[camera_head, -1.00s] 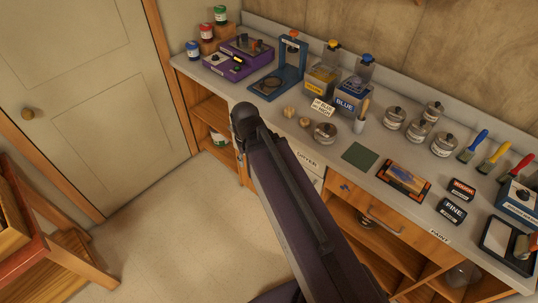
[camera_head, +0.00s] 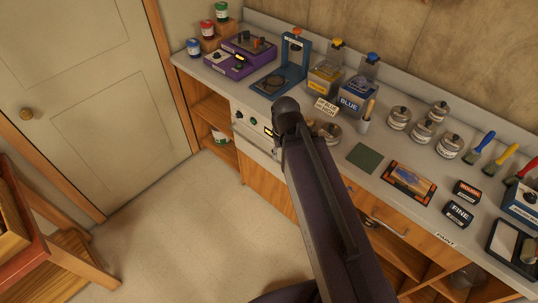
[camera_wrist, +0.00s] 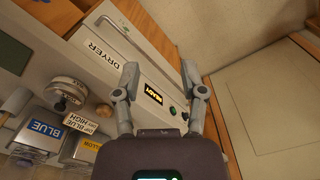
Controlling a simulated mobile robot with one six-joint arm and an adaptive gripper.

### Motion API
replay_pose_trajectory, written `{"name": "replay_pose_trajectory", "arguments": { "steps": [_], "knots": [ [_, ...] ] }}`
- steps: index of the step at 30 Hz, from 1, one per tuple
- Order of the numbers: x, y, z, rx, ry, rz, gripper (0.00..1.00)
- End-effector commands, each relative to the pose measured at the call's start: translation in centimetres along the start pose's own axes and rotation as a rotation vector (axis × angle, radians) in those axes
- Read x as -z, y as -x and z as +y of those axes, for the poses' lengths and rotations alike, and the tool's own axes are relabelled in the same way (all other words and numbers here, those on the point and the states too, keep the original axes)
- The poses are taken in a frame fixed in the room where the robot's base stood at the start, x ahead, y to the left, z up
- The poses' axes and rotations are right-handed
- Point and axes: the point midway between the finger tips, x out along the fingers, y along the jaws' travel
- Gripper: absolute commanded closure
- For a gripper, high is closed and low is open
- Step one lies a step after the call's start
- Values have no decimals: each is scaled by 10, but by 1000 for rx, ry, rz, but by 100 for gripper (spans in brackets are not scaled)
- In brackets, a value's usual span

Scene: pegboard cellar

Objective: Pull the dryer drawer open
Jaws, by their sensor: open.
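The dryer is built into the bench, and its pale front (camera_head: 254,145) shows left of my arm in the head view. A long grey bar handle (camera_wrist: 121,30) lies across the pale drawer front, above the label in that picture. My gripper (camera_wrist: 160,68) is open and empty, its fingers spread in front of the dryer.
The countertop above holds jars (camera_head: 399,117), a blue hopper (camera_head: 357,92), a yellow hopper (camera_head: 326,78) and a purple device (camera_head: 232,63). Wooden shelves (camera_head: 207,103) flank the dryer on the left. The floor (camera_head: 165,225) in front is clear; a wooden stand (camera_head: 70,255) is at lower left.

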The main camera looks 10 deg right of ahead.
Motion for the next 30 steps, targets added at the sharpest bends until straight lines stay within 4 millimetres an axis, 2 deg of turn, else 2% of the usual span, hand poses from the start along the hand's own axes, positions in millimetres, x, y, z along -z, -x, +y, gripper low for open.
{"name": "replay_pose_trajectory", "arguments": {
  "steps": [8, 14, 30],
  "knots": [
    [1, -3, 0, -5, 2, 1, 46],
    [7, -21, 1, -43, 16, 8, 46],
    [49, -111, 5, -314, 109, 63, 46]
  ]
}}
